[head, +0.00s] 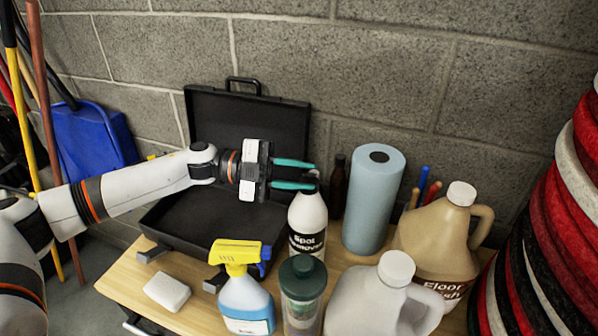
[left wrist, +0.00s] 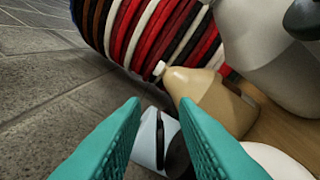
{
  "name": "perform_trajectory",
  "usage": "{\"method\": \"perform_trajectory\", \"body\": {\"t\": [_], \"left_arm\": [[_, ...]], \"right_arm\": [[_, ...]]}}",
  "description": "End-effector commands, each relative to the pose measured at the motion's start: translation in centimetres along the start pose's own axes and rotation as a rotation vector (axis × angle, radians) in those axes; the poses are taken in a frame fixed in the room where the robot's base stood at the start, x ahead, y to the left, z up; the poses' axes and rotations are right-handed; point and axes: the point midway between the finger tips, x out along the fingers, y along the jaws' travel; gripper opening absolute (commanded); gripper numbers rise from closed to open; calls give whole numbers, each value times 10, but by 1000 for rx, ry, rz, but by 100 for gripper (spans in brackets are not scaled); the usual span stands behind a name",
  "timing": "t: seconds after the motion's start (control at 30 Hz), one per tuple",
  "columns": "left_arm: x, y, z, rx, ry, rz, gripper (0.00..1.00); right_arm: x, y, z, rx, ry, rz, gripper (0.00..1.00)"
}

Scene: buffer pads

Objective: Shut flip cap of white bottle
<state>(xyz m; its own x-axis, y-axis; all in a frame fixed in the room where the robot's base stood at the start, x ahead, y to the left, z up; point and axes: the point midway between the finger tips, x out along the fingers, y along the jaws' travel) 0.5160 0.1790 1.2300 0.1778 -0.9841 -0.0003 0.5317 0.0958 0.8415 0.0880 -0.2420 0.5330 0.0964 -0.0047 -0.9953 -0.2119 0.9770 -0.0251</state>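The white bottle (head: 308,218), labelled as a spot remover, stands upright on the table right of the black case. Its small dark cap (head: 313,176) is partly hidden by my gripper, and I cannot tell how far its lid is open. My left gripper (head: 312,174) reaches in level from the left at cap height. Its teal fingers are open and apart, one on each side of the cap. In the left wrist view a dark part, likely the cap (left wrist: 178,158), shows low between the fingers, with white, likely the bottle (left wrist: 278,160), beside it. My right gripper is not in view.
A blue paper roll (head: 373,200) and a dark brown bottle (head: 338,187) stand just beyond. A tan jug (head: 440,235), white jug (head: 378,300), green-lidded container (head: 303,290) and spray bottle (head: 245,295) crowd the front. An open black case (head: 215,225) lies behind.

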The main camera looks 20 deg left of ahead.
Motion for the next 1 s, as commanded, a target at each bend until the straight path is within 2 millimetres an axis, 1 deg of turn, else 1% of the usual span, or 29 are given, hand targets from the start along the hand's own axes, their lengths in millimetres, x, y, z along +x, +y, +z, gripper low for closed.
{"method": "perform_trajectory", "body": {"t": [0.07,0.23,0.27,0.47,0.67,0.97,1.0], "left_arm": [[0,0,0,0,0,0,27],[0,0,0,0,0,0,1],[0,0,0,0,0,0,0],[0,-2,-1,9,-1,0,0],[0,-8,-2,104,-2,0,0],[0,-6,0,125,0,-1,0],[0,-6,0,124,0,-1,11]], "right_arm": [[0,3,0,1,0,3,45],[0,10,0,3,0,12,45],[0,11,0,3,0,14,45],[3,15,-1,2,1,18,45],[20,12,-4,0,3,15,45],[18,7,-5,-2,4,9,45],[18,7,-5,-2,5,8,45]]}}
